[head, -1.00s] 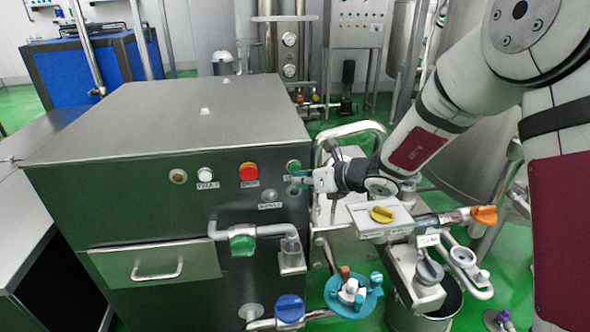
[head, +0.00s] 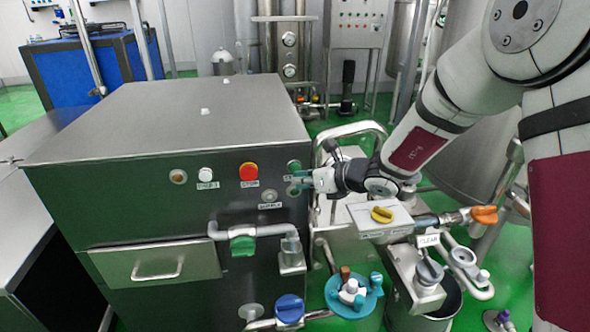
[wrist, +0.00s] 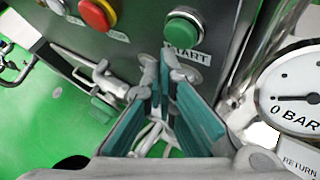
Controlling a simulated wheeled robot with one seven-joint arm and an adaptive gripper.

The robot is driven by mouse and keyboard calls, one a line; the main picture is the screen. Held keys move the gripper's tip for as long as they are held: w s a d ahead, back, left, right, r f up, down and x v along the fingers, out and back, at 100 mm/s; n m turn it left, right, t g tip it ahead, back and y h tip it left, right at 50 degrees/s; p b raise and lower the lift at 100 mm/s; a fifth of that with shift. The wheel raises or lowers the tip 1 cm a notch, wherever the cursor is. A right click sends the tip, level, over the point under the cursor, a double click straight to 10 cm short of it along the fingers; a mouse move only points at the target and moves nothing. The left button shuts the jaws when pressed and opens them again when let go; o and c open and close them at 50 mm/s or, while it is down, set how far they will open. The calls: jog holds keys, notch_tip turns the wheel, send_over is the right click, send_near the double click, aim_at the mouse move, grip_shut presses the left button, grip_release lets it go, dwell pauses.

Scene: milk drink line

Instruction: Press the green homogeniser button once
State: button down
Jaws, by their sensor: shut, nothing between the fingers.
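The green homogeniser button (head: 294,165) is on the upper right of the dark machine's front panel, partly behind my gripper's tips. In the wrist view the green button (wrist: 183,28) shows as a round cap in a metal ring, above a label reading START. My gripper (head: 293,181) is shut and empty, just below the button in the head view. In the wrist view its teal-padded fingers (wrist: 161,68) meet at the tips, below and left of the button. The tips cover part of the panel near the label. I cannot tell whether they touch the panel.
A red button (head: 249,173) and a white button (head: 205,175) sit left on the same panel. A pressure gauge (wrist: 297,90) is at the right in the wrist view. A bent steel rail (head: 348,130) and a yellow-handled valve (head: 382,214) are close to my arm.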

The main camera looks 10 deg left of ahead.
jog(key=shift+w, duration=0.15)
jog(key=shift+w+a, duration=0.15)
jog(key=shift+w, duration=0.15)
jog(key=shift+w+a, duration=0.1)
jog(key=shift+w, duration=0.3)
dwell(0.7)
dwell(0.4)
jog(key=shift+s+d, duration=0.25)
jog(key=shift+s, duration=0.6)
jog(key=shift+s, duration=0.1)
jog(key=s, duration=0.2)
jog(key=s+d, duration=0.1)
jog(key=s, duration=0.1)
jog(key=shift+s+d, duration=0.2)
jog(key=shift+s, duration=0.1)
jog(key=shift+r, duration=0.1)
